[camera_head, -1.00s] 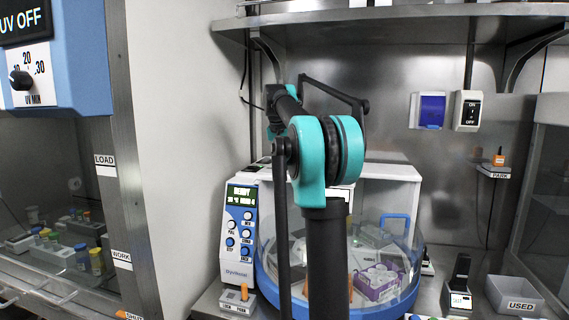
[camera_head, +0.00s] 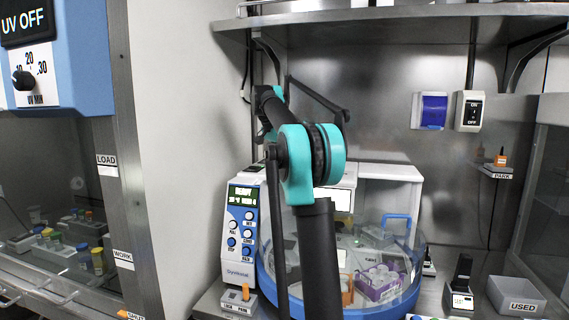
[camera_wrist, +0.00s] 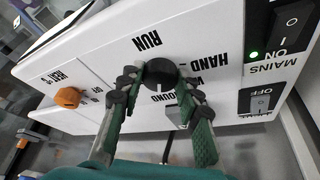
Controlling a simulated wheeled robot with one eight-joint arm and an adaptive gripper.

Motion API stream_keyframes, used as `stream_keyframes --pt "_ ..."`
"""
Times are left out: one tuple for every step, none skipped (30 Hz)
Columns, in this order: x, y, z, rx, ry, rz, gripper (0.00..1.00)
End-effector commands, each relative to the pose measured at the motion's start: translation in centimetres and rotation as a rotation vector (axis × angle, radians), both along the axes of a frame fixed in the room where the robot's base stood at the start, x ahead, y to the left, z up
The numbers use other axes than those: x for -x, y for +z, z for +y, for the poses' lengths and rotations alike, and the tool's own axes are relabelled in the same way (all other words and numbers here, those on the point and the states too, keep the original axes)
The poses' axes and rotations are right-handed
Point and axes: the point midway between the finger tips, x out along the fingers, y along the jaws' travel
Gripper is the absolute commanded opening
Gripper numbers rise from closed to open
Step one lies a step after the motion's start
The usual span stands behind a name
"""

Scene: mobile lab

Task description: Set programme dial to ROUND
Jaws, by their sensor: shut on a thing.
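In the wrist view the programme dial (camera_wrist: 162,71) is a round black knob on a white panel (camera_wrist: 105,45). The panel shows turned in the picture. Around the dial are printed labels: RUN, HAND and one ending in OUND, partly hidden. My gripper (camera_wrist: 160,82) has its green and black fingers on either side of the dial and is shut on it. I cannot tell which label the dial points at. In the head view my own arm fills the middle, and neither the dial nor my gripper can be made out.
An orange knob (camera_wrist: 68,98) sits on the same panel, with a black MAINS switch (camera_wrist: 290,22) and another switch (camera_wrist: 260,100) nearby. In the head view a blue-rimmed, clear-domed machine (camera_head: 400,300) stands behind my arm, with a USED bin (camera_head: 515,297) at right.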

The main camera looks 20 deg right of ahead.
Motion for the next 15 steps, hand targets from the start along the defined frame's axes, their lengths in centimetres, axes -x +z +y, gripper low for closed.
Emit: stream_keyframes --pt "0.03 -0.04 0.05 -0.001 -0.004 0.002 0.05" --pt "0.03 -0.04 0.05 -0.002 -0.006 0.001 0.05" --pt "0.04 -0.04 0.05 -0.001 -0.007 0.002 0.05" --pt "0.04 -0.04 0.05 -0.002 -0.008 0.002 0.05" --pt "0.04 -0.04 0.05 -0.001 -0.008 0.003 0.05" --pt "0.04 -0.04 0.06 -0.001 -0.008 0.003 0.05" --pt "0.04 -0.04 0.06 -0.001 -0.008 0.003 0.05" --pt "0.04 -0.04 0.06 -0.002 -0.008 0.002 0.05" --pt "0.04 -0.04 0.06 -0.002 -0.008 0.002 0.05" --pt "0.04 -0.04 0.06 -0.002 -0.008 0.002 0.05" --pt "0.04 -0.05 0.06 -0.002 -0.008 0.002 0.05" --pt "0.04 -0.05 0.06 -0.002 -0.008 0.002 0.05" --pt "0.04 -0.05 0.06 -0.002 -0.008 0.002 0.35" --pt "0.04 -0.05 0.06 -0.002 -0.008 0.002 0.38" --pt "0.04 -0.05 0.06 -0.001 -0.007 0.002 0.43"
